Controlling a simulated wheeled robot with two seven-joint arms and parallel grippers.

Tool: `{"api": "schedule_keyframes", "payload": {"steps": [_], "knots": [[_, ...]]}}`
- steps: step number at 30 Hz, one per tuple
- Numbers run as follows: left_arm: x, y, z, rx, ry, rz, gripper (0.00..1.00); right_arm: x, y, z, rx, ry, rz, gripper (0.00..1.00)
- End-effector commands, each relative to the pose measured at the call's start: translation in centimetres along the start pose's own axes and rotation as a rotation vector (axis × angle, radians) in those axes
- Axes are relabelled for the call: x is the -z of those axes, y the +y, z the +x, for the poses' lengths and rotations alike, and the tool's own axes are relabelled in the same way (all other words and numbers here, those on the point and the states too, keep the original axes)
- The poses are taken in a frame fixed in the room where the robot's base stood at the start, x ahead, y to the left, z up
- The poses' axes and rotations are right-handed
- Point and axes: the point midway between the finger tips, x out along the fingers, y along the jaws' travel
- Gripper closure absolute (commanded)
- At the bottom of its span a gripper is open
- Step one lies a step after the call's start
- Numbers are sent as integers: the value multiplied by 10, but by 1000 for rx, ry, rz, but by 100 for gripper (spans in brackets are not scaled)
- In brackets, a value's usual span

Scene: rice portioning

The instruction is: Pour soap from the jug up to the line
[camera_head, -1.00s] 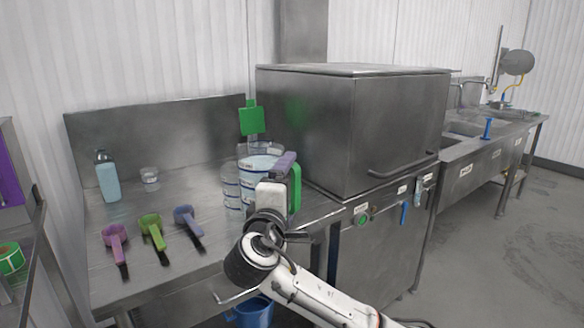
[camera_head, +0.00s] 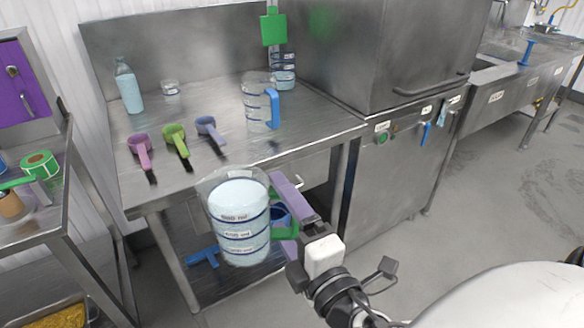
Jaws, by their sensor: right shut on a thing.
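My right gripper (camera_head: 285,215) is shut on the green handle of a clear jug (camera_head: 238,218) with dark blue bands and white labels. The jug holds pale blue soap and is held roughly upright, off the table, in front of its near edge. A second clear jug (camera_head: 258,102) with a blue handle and dark bands stands on the steel table (camera_head: 205,95) near the right end. I cannot tell whether it holds anything. My left gripper is not in view.
Pink (camera_head: 141,150), green (camera_head: 176,140) and lavender (camera_head: 209,128) scoops lie on the table. A pale blue bottle (camera_head: 129,88), a small tub (camera_head: 170,88) and stacked containers (camera_head: 284,72) stand farther back. A large steel machine (camera_head: 390,45) stands right of the table.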

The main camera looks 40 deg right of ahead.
Motion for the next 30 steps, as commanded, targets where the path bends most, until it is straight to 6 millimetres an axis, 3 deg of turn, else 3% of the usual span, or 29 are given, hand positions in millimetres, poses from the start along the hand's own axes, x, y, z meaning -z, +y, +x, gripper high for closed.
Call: {"api": "schedule_keyframes", "payload": {"steps": [7, 17, 30], "knots": [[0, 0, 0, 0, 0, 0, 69, 25, -18, -29, -5, 130, 0, 74], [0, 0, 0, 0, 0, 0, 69, 40, -31, -46, -7, 209, 1, 74], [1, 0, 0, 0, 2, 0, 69, 42, -28, -44, -11, 206, 14, 74]]}}
